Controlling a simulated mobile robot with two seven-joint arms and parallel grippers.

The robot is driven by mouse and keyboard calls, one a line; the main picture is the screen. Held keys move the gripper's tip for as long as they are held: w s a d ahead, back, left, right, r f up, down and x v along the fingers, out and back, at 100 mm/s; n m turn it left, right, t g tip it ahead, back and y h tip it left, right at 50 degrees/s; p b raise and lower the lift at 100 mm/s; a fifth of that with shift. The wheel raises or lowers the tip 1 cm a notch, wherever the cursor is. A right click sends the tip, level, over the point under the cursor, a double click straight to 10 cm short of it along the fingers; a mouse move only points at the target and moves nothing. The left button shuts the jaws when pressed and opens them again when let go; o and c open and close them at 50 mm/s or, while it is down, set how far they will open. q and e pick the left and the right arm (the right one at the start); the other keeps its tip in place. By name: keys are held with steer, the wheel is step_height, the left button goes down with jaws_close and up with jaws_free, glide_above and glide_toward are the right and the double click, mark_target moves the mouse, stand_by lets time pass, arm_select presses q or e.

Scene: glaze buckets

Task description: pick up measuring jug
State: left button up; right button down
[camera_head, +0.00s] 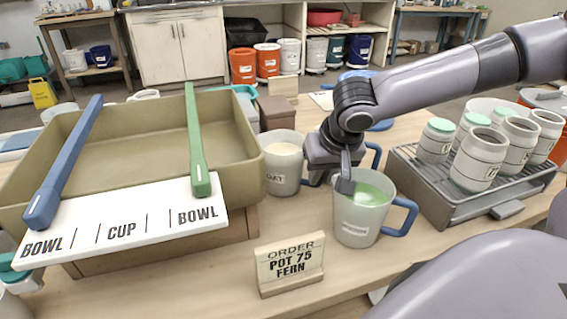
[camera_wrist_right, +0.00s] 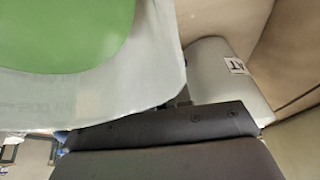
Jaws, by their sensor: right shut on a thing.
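A measuring jug (camera_head: 355,222) with a blue handle and pale green glaze inside stands upright on the wooden table, at the centre right of the head view. It also fills the upper left of the right wrist view (camera_wrist_right: 120,98). My right gripper (camera_head: 344,182) is shut on this jug at its left rim, with one finger showing over the green glaze. The other finger is hidden. A second jug (camera_head: 283,172), with cream glaze and a partly hidden label, stands just behind and to the left. It also shows in the wrist view (camera_wrist_right: 215,70). My left gripper is not in view.
An order card (camera_head: 291,263) reading "POT 75 FERN" stands in front. A tan basin (camera_head: 245,196) with blue and green sticks and a lettered board lies left. A grey rack (camera_head: 432,205) with several small pots stands right, close to the jug's handle.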

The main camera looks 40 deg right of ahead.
steer(key=shift+w+r, duration=0.1)
steer(key=shift+r, duration=0.05)
steer(key=shift+r, duration=0.1)
stand_by(0.3)
steer(key=shift+r, duration=0.1)
steer(key=shift+r+p, duration=0.3)
steer(key=shift+r, duration=0.45)
step_height(320, 180, up, 18)
steer(key=p, duration=0.4)
stand_by(0.8)
